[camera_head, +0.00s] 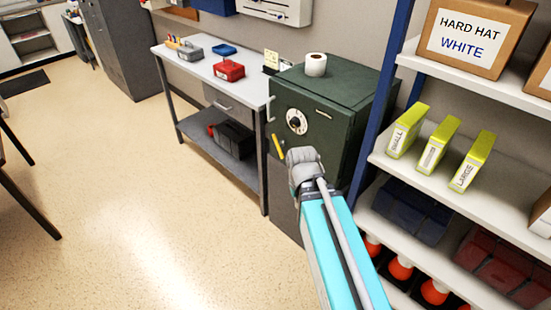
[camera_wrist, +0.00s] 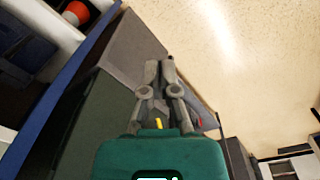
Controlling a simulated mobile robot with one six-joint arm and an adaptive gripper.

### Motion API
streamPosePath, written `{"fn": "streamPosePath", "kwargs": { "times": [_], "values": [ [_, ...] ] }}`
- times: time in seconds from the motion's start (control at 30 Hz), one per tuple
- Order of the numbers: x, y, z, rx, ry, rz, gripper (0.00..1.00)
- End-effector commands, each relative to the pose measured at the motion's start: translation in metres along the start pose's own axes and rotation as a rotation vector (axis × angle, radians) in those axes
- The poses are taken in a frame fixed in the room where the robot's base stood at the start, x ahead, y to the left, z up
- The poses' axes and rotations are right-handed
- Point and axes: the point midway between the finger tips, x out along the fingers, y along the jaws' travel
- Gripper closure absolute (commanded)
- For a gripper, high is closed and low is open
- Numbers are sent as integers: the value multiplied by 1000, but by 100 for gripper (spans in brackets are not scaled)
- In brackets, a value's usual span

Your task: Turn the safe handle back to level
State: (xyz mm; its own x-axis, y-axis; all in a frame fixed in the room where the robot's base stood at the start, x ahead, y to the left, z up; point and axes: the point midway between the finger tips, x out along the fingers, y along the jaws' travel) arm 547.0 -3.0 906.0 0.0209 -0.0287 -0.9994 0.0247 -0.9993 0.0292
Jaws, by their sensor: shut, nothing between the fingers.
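The dark green safe (camera_head: 345,90) stands on a grey cabinet, with a round white dial (camera_head: 297,121) on its door. A yellow bar (camera_head: 278,147), which looks like the handle's grip, sits below and left of the dial and is steeply tilted. My gripper (camera_wrist: 160,62) is shut and empty, its fingertips together in the wrist view. In the head view its grey body is in front of the safe's lower door, just right of the yellow bar, and its fingertips are hidden. A bit of yellow (camera_wrist: 158,125) shows between the finger linkages; contact cannot be told.
A paper roll (camera_head: 316,64) stands on the safe. Close on the right is a blue-framed shelf (camera_head: 420,147) with yellow boxes. Open floor (camera_head: 130,190) lies to the left.

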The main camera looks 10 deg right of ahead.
Motion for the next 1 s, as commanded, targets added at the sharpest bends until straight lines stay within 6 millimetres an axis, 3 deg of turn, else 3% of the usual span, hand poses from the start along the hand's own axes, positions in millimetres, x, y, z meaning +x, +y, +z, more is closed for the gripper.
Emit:
{"fn": "streamPosePath", "kwargs": {
  "times": [0.27,0.57,1.0],
  "values": [
    [44,12,-46,-109,85,130,100],
    [91,22,-116,-317,204,351,100],
    [140,15,-218,-660,338,696,100]
  ]
}}
